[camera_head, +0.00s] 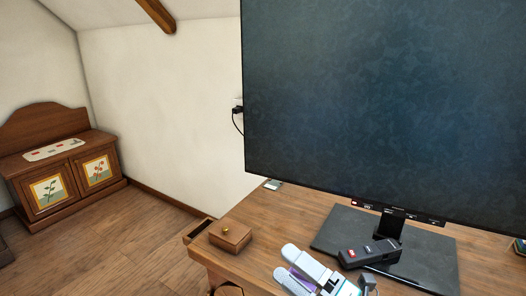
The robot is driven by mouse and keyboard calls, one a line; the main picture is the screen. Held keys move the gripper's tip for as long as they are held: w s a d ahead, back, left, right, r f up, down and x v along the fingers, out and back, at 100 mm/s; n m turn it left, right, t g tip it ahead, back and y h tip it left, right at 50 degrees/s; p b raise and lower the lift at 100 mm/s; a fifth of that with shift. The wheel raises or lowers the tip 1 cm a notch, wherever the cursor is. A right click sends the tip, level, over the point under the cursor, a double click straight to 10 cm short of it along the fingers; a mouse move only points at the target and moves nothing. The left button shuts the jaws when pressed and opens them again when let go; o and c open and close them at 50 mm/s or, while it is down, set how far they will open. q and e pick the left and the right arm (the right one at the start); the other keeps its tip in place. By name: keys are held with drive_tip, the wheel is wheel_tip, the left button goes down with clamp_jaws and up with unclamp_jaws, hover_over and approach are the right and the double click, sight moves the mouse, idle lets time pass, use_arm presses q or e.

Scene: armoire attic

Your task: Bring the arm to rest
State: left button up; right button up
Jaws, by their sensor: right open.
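My right gripper (287,262) shows at the bottom edge in the head view, low over the front part of the wooden desk (296,210). Its two pale fingers point to the left and stand apart. A purple patch shows between them, and I cannot tell what it is. My left gripper is not in view.
A large dark screen (385,110) stands on the desk on a black base (345,228). A black remote-like device (370,253) lies right of my gripper, and a small wooden box (230,236) sits at the left edge. A painted cabinet (65,170) stands far left; the floor between is clear.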

drive_tip(key=s+d+f+m+t+h, duration=0.1)
drive_tip(key=d+f+m+h, duration=0.4)
drive_tip(key=m, duration=0.4)
drive_tip(key=s+d+f+m+t+h, duration=0.1)
drive_tip(key=d+f+m+h, duration=0.2)
drive_tip(key=f+m+h, duration=0.5)
drive_tip(key=s+d+f+m+g, duration=0.2)
drive_tip(key=s+f+m+g, duration=0.2)
drive_tip(key=s+f+m, duration=0.45)
use_arm(q)
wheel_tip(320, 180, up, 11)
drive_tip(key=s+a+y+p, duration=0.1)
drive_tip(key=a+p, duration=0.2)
drive_tip(key=p, duration=1.2)
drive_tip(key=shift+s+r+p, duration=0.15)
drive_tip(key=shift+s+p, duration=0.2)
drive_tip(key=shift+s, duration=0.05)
use_arm(e)
wheel_tip(320, 180, up, 13)
drive_tip(key=s+d+m+h, duration=0.1)
drive_tip(key=s+d, duration=0.1)
drive_tip(key=shift+d+r+g, duration=0.15)
drive_tip(key=shift+d+g, duration=0.15)
drive_tip(key=shift+d, duration=0.05)
drive_tip(key=shift+m, duration=0.25)
